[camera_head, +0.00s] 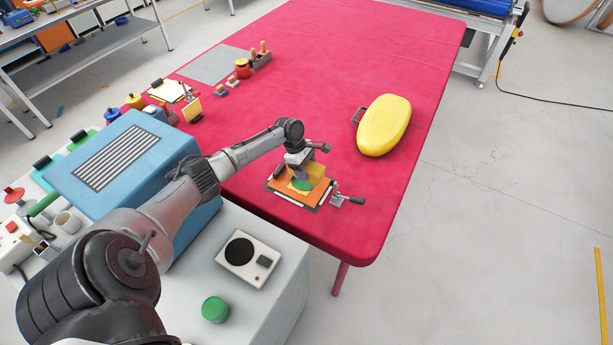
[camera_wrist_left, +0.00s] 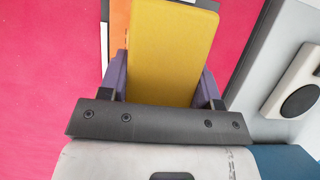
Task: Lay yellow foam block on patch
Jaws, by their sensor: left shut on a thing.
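My left gripper (camera_head: 304,177) is over the clamped work board near the table's front right corner. It is shut on the yellow foam block (camera_wrist_left: 172,50), which sits between the purple fingers in the left wrist view. In the head view the block (camera_head: 317,170) is small and partly covered by the gripper. A green oval patch (camera_head: 301,184) shows just below the fingers, on an orange sheet (camera_head: 284,184). The orange sheet also shows beside the block in the wrist view (camera_wrist_left: 119,28). I cannot tell whether the block touches the patch. My right gripper is not in view.
Clamps (camera_head: 348,200) stick out at the board's edge. A yellow oval case (camera_head: 384,125) lies to the right on the red table (camera_head: 310,60). A blue box (camera_head: 120,160) stands beside my arm.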

